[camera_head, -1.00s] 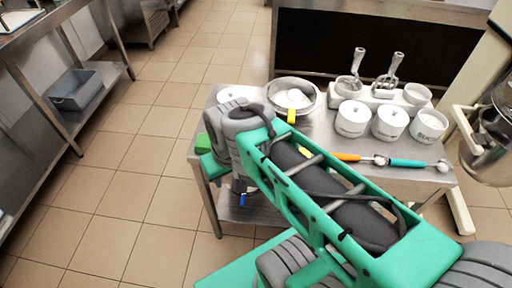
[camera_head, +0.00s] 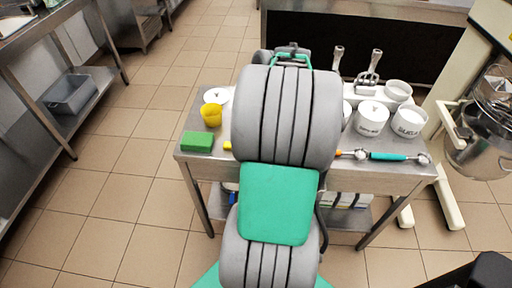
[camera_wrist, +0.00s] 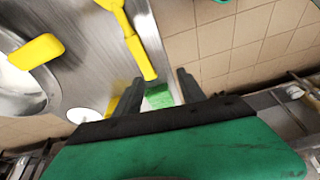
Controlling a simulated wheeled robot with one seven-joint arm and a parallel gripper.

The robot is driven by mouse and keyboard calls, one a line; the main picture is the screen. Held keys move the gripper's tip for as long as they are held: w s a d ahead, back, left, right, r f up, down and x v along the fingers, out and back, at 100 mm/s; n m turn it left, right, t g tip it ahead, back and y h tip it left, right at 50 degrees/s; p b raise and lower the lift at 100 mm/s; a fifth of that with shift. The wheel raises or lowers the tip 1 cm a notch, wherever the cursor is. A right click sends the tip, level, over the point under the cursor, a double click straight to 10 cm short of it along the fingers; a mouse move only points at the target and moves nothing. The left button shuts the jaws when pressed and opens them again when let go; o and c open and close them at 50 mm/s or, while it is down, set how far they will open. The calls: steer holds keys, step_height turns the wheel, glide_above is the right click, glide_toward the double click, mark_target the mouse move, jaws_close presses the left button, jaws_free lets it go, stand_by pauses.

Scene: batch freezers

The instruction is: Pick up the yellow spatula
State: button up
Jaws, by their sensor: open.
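A long yellow utensil, apparently the yellow spatula (camera_wrist: 133,42), runs down from the top edge of the wrist view. Its near end lies between the fingertips of my gripper (camera_wrist: 158,76), which is open. I cannot tell how far above it the fingers are. In the head view only a small yellow piece (camera_head: 228,145) shows beside my arm, possibly the same utensil. The rest of that spot, and my fingers, are hidden behind my arm there.
A green sponge (camera_head: 197,141) and a yellow cup (camera_head: 210,115) stand on the steel table's left side. A second yellow piece (camera_wrist: 36,51) overlaps a bowl (camera_wrist: 28,88).

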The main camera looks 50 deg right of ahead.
steer(key=shift+n, duration=0.5)
steer(key=s+d, duration=0.1)
steer(key=d, duration=0.2)
steer(key=s+d+f, duration=0.1)
steer(key=d, duration=0.1)
steer(key=shift+s, duration=0.35)
steer(key=x, duration=0.5)
steer(key=w+x, duration=0.1)
steer(key=x, duration=0.1)
steer(key=shift+f, duration=0.25)
jaws_close()
steer(key=shift+t, duration=0.3)
